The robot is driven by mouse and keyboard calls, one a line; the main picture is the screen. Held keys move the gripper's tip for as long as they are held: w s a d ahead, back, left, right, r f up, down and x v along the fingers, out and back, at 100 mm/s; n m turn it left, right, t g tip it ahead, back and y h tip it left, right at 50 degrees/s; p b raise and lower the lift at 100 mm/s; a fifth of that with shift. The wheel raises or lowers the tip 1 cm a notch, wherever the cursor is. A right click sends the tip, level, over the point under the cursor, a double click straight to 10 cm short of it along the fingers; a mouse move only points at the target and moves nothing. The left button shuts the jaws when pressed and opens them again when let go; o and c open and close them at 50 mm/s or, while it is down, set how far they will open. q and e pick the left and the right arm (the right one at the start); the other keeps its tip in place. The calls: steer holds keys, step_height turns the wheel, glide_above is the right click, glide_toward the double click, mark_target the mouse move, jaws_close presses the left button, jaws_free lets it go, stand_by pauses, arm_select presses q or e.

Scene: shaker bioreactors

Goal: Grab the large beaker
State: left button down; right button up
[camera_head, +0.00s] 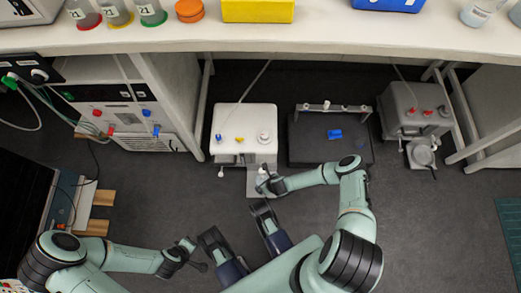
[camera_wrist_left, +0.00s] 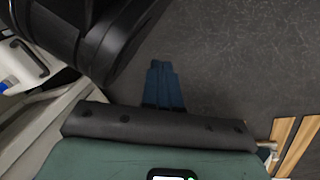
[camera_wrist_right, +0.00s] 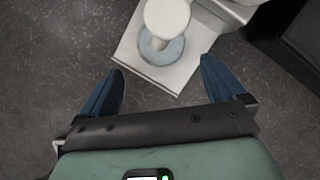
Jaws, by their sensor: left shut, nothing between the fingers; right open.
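I cannot surely identify the large beaker. A clear vessel with bluish contents (camera_head: 477,14), possibly a beaker, stands at the bench's far right. My right gripper (camera_head: 262,181) is at the foot of a white machine (camera_head: 245,130). In the right wrist view its blue fingers (camera_wrist_right: 162,65) are apart, with nothing gripped. Just beyond them, a white round-topped piece (camera_wrist_right: 166,18) stands over a pale blue disc (camera_wrist_right: 163,50) on a white plate (camera_wrist_right: 130,52). My left gripper (camera_head: 198,262) is low at the left; its fingers (camera_wrist_left: 163,85) are together and empty in the left wrist view.
The white bench (camera_head: 330,38) runs across the top, holding labelled bottles (camera_head: 116,12), a yellow box (camera_head: 258,10) and a blue box (camera_head: 385,4). A dark machine (camera_head: 310,150) and grey machine (camera_head: 420,110) stand right of the white one. A control cabinet (camera_head: 125,110) is left.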

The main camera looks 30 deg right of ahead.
steer(key=b, duration=0.3)
glide_toward(261, 182)
steer(key=shift+w+a+f, duration=0.2)
steer(key=shift+w+f, duration=0.3)
steer(key=shift+f, duration=0.1)
steer(key=shift+w+f, duration=0.15)
steer(key=shift+f, duration=0.2)
steer(key=c, duration=1.4)
arm_select(q)
steer(key=s+f+g, duration=0.2)
steer(key=s+f, duration=0.2)
steer(key=s, duration=0.3)
steer(key=shift+a+f+g, duration=0.35)
steer(key=shift+a+g, duration=0.05)
steer(key=shift+a, duration=0.05)
arm_select(e)
steer(key=shift+c, duration=0.2)
steer(key=shift+r, duration=0.1)
